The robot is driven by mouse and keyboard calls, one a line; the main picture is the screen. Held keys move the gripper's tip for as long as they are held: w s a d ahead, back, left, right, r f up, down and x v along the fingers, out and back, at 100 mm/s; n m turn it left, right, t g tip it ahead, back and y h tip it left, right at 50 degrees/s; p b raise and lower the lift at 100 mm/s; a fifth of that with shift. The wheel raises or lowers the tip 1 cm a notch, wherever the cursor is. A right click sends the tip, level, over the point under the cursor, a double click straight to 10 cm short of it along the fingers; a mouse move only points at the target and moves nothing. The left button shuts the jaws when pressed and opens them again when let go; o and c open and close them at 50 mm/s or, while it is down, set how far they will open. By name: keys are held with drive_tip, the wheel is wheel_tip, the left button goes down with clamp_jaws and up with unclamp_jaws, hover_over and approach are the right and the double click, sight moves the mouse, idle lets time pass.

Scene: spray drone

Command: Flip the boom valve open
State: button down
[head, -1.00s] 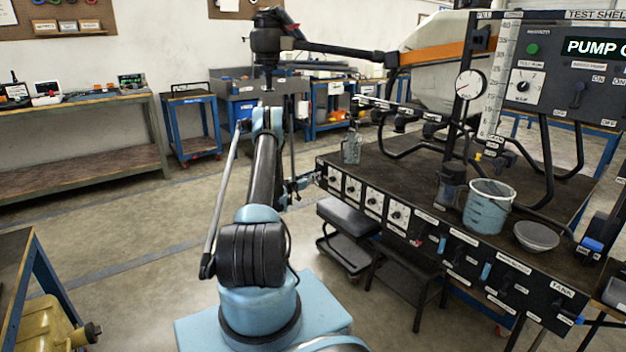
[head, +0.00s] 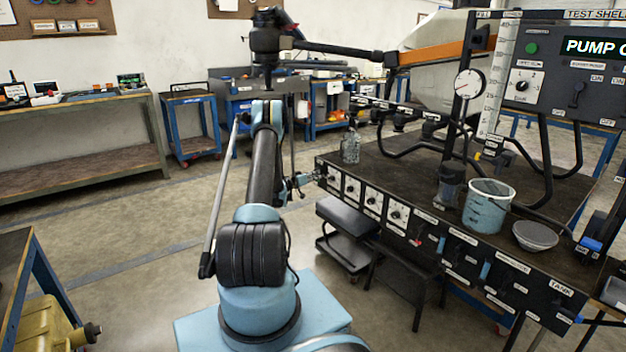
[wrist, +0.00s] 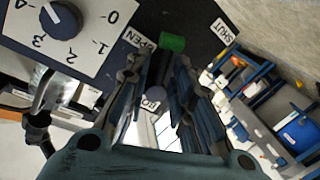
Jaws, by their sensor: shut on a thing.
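The boom valve shows in the wrist view as a green-tipped handle (wrist: 172,43) between the OPEN label (wrist: 142,40) and the SHUT label (wrist: 221,33). Its green tip appears nearer OPEN in the picture. My gripper (wrist: 160,70) is shut on the handle, with a finger on each side and the green end sticking out beyond them. A partly hidden label (wrist: 151,105) shows between the fingers. In the head view my gripper (head: 304,181) is at the left end of the bench's front panel (head: 430,240); the valve is too small to make out there.
A dial knob (wrist: 60,20) numbered from 0 sits close beside the gripper. In the head view a spray bottle (head: 350,147), a bucket (head: 488,207) and a grey bowl (head: 535,236) stand on the bench. Black stools (head: 345,220) stand below it.

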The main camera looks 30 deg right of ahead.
drive_tip(key=n, duration=0.3)
drive_tip(key=r+n+g, duration=0.1)
drive_tip(key=n, duration=0.1)
drive_tip(key=shift+s+a+r+n, duration=0.1)
drive_tip(key=shift+n, duration=0.3)
drive_tip(key=n+g, duration=0.1)
drive_tip(key=n, duration=0.1)
drive_tip(key=r+n+g, duration=0.1)
drive_tip(key=n, duration=0.2)
drive_tip(key=shift+s+y, duration=0.2)
drive_tip(key=shift+y, duration=0.1)
drive_tip(key=shift+n, duration=0.3)
drive_tip(key=c, duration=1.7)
unclamp_jaws()
drive_tip(key=w+v, duration=0.1)
drive_tip(key=v, duration=1.1)
drive_tip(key=shift+s, duration=0.45)
drive_tip(key=shift+r, duration=0.15)
